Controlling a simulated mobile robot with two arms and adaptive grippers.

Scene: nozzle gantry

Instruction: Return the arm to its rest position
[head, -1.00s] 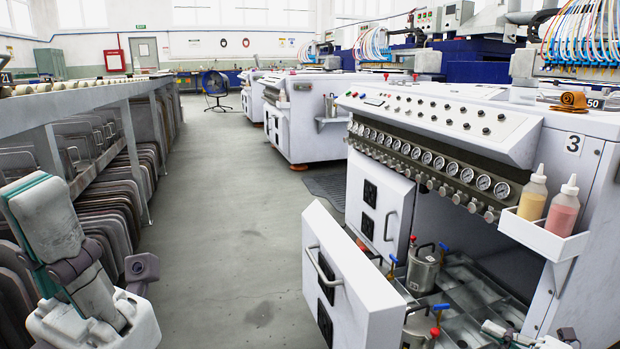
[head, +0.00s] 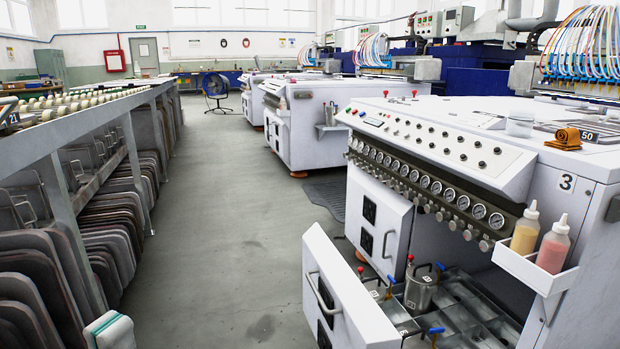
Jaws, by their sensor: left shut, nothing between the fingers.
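A small white piece of my left arm (head: 108,332) with a teal band shows at the bottom edge, left of the middle, in the head view. It is in front of the lower rack of dark frames. The fingers of my left gripper are below the picture and do not show. No part of my right arm or right gripper shows. The white machine number 3 (head: 568,205) stands at the right with its front drawer (head: 345,300) pulled out.
Inside the machine's open bay stands a metal pot (head: 420,288). Two squeeze bottles (head: 540,245) sit in a side holder. An orange item (head: 565,138) lies on top. A roller rack (head: 65,130) runs along the left. The grey floor aisle (head: 225,240) is clear.

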